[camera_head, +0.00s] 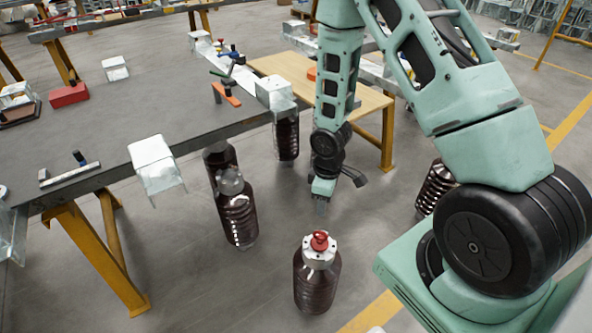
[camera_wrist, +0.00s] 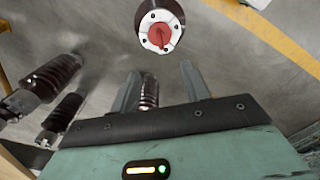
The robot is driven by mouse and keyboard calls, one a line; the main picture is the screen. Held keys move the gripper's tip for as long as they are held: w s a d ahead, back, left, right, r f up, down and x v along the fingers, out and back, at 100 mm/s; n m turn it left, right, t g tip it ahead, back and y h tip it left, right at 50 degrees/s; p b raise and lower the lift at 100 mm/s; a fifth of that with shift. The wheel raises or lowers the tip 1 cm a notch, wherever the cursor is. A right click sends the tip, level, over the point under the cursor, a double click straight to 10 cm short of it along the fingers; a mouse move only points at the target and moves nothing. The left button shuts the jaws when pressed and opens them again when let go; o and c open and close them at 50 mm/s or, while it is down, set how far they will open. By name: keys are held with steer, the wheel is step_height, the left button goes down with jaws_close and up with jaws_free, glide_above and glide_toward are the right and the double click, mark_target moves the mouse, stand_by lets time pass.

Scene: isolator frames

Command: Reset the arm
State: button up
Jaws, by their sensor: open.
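My arm hangs down in the head view with my gripper (camera_head: 322,204) pointing at the floor. In the wrist view my gripper (camera_wrist: 160,82) has its two fingers apart. A dark ribbed isolator (camera_wrist: 149,92) shows between the fingers in that view, apparently beyond them; contact cannot be told. A dark isolator with a white top and red cap (camera_head: 316,281) stands upright on the floor in front of the gripper; the wrist view also shows its red cap (camera_wrist: 160,34). Other dark isolators stand left of the gripper (camera_head: 236,212), near the table (camera_head: 287,139) and behind my arm (camera_head: 435,188).
A long grey table (camera_head: 100,140) with orange legs fills the left, carrying white metal brackets (camera_head: 154,163), a red box (camera_head: 68,95) and tools. A wooden-topped table (camera_head: 300,68) stands behind my arm. Floor around the red-capped isolator is clear.

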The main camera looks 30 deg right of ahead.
steer(key=s+a+r+p, duration=0.1)
steer(key=s+a+r, duration=0.3)
steer(key=a+r, duration=0.6)
steer(key=s+a+r+p, duration=0.1)
steer(key=s+a+r, duration=0.3)
steer(key=a+r, duration=0.7)
steer(key=s+a+r, duration=0.1)
steer(key=s+r, duration=0.7)
steer(key=s, duration=0.1)
steer(key=shift+s+a+y+p, duration=0.3)
steer(key=shift+s+p, duration=0.1)
steer(key=shift+p, duration=0.05)
steer(key=shift+c, duration=0.3)
steer(key=shift+c, duration=1.2)
